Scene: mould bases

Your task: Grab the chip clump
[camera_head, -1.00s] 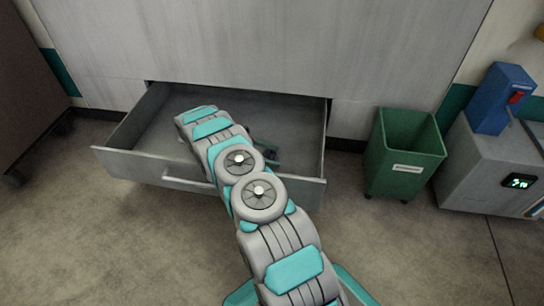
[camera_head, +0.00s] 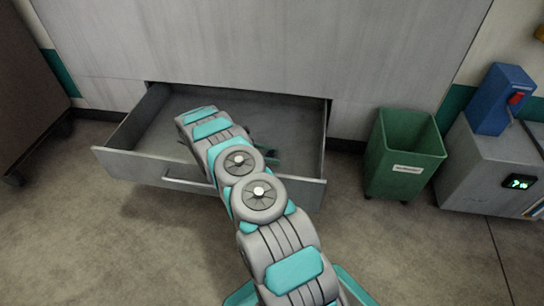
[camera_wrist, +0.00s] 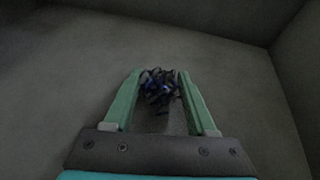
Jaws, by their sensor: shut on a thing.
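The chip clump (camera_wrist: 160,88) is a tangle of dark blue and grey curls, seen in the wrist view between the fingertips of my gripper (camera_wrist: 160,82). The two green fingers are shut on it, one on each side. In the head view my arm reaches down into the open drawer (camera_head: 112,152) and covers most of my gripper; only a bit of green finger shows beside the arm. The clump is hidden in the head view. I cannot tell whether the clump touches the drawer floor.
The drawer's walls and front stand around my gripper, with the grey cabinet (camera_head: 260,45) above it. A green bin (camera_head: 404,165) stands on the floor to the right. Beside it is a grey unit (camera_head: 490,165) with a blue device (camera_head: 500,98) on top.

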